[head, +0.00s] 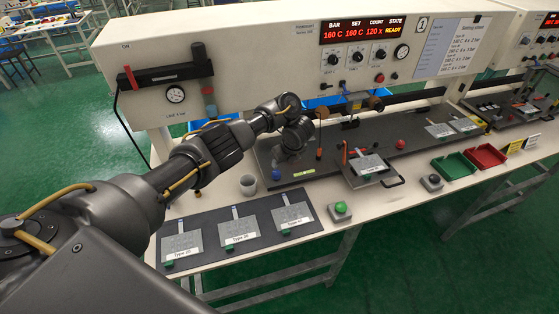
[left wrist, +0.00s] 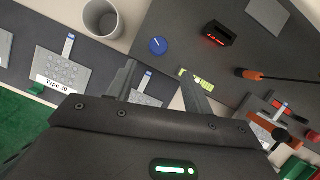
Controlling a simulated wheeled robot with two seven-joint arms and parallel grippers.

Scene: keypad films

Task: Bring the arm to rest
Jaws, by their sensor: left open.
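My left arm reaches in from the left over the bench, its wrist bent downward. My left gripper (head: 292,148) hangs above the dark work plate (head: 318,172) of the press. In the left wrist view its two fingers (left wrist: 158,86) are apart with nothing between them. Three keypad films lie on the dark mat (head: 215,225): Type 20 (head: 181,243), Type 30 (head: 239,230) and one with an unclear label (head: 292,213). The Type 30 film also shows in the left wrist view (left wrist: 62,68). Another film (head: 369,164) lies on a plate with a handle.
A grey cup (head: 248,184) and blue knob (head: 276,174) stand near my gripper. A green button (head: 340,208) sits at the front edge. The press housing (head: 260,62) rises behind, its display reading READY. Green (head: 453,166) and red (head: 485,156) trays lie right.

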